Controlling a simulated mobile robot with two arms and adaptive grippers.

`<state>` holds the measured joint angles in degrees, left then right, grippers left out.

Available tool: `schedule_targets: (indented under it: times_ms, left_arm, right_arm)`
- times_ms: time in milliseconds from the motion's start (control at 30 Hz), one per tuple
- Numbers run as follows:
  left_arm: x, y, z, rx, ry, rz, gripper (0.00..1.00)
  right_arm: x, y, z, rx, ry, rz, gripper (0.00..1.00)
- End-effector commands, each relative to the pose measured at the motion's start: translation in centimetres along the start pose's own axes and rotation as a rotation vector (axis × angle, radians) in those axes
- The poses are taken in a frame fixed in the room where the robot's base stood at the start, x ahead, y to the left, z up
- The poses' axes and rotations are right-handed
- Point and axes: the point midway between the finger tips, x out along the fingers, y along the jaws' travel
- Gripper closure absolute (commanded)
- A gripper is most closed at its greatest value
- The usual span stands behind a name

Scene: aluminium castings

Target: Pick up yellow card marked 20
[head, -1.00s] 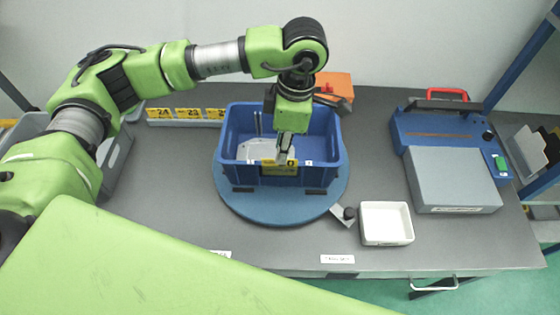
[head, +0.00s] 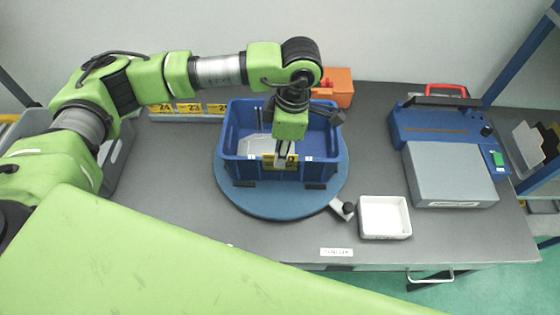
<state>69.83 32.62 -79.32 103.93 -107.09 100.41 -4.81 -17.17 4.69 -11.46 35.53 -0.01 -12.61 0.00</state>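A yellow card (head: 267,161) sits at the front wall of the blue crate (head: 238,171). Its number is partly covered by my fingers and I cannot read it fully. My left gripper (head: 282,164) points down at the crate's front wall, with its fingers in front of or around the card. Whether they are closed on it I cannot tell. My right gripper is not in view.
The crate stands on a blue round turntable (head: 255,205) and holds a pale casting (head: 258,150). More yellow cards (head: 188,108) stand in a rack behind. A white tray (head: 385,218), a grey-blue device (head: 450,175) and an orange box (head: 338,84) are on the table.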

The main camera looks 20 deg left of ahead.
Motion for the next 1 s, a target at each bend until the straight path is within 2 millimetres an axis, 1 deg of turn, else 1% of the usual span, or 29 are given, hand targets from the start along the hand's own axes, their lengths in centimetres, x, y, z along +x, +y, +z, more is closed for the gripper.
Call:
schedule_targets:
  times_ms: [433,767,800,833,867,1000]
  left_arm:
    - [0.30,0.02,0.04,0.000,0.000,0.001,0.78]
    - [0.27,0.02,0.02,0.000,0.000,0.001,0.78]
    - [0.27,0.02,0.02,0.000,0.000,0.001,0.89]
    - [0.27,0.02,0.02,0.000,0.000,0.001,0.97]
    - [0.28,0.01,0.02,0.000,0.000,0.000,1.00]
    - [0.28,0.01,0.02,0.000,0.000,0.000,1.00]
  right_arm:
    - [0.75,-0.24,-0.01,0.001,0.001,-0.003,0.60]
    - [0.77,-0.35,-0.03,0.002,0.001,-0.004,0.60]
    - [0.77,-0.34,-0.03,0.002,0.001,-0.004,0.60]
    - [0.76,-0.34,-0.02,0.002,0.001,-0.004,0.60]
    - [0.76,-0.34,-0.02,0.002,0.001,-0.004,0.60]
    - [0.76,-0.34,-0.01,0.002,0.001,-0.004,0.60]
